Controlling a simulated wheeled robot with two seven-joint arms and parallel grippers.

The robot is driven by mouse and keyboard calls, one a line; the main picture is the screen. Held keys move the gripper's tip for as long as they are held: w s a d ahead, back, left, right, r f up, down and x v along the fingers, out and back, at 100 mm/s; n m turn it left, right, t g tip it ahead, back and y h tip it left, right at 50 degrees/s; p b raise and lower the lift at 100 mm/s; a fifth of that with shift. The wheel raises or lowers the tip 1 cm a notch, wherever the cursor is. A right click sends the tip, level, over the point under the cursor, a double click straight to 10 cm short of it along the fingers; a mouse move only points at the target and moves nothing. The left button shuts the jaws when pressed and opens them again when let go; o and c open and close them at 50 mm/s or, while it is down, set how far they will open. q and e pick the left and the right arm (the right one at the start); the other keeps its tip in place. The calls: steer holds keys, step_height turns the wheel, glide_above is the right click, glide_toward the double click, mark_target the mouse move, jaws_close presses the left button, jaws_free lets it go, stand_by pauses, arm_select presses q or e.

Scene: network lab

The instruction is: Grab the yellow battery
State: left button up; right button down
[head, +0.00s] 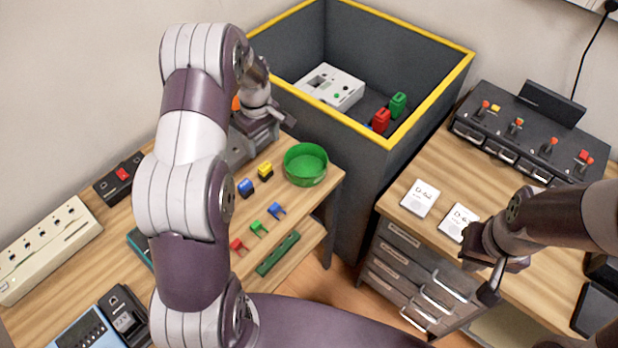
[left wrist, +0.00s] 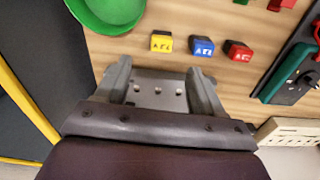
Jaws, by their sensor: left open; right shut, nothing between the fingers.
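The yellow battery (head: 265,171) stands on the left wooden table, between the green bowl and the blue battery (head: 245,187). In the left wrist view the yellow battery (left wrist: 161,42) shows just beyond my left fingertips, within the span between them. My left gripper (left wrist: 162,78) is open and empty; in the head view it (head: 272,127) is behind the battery, toward the bin, partly hidden by my arm. My right gripper (head: 490,278) is shut and empty over the right desk, at its front edge.
A green bowl (head: 306,166) stands right beside the yellow battery. A red battery (left wrist: 238,50) is in line past the blue one. Coloured clips (head: 258,229) lie nearer the table's front. A grey bin with a yellow rim (head: 432,104) stands behind.

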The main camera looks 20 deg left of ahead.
arm_select(q)
steer(key=n, duration=0.1)
glide_above(265, 166)
steer(key=f, duration=0.5)
steer(key=shift+s+a+p, duration=0.15)
steer(key=shift+a+p, duration=0.15)
steer(key=f, duration=0.4)
steer(key=f+p, duration=0.1)
steer(key=f, duration=0.3)
steer(key=shift+w+d+f, duration=0.1)
steer(key=shift+w+d, duration=0.1)
arm_select(e)
steer(key=shift+w+a+r+n, duration=0.15)
steer(key=shift+w+a+r, duration=0.1)
steer(key=shift+r, duration=0.25)
steer(key=shift+w+a+r+n, duration=0.15)
steer(key=shift+w+r, duration=0.05)
steer(key=shift+r, duration=0.3)
arm_select(q)
steer(key=c, duration=1.1)
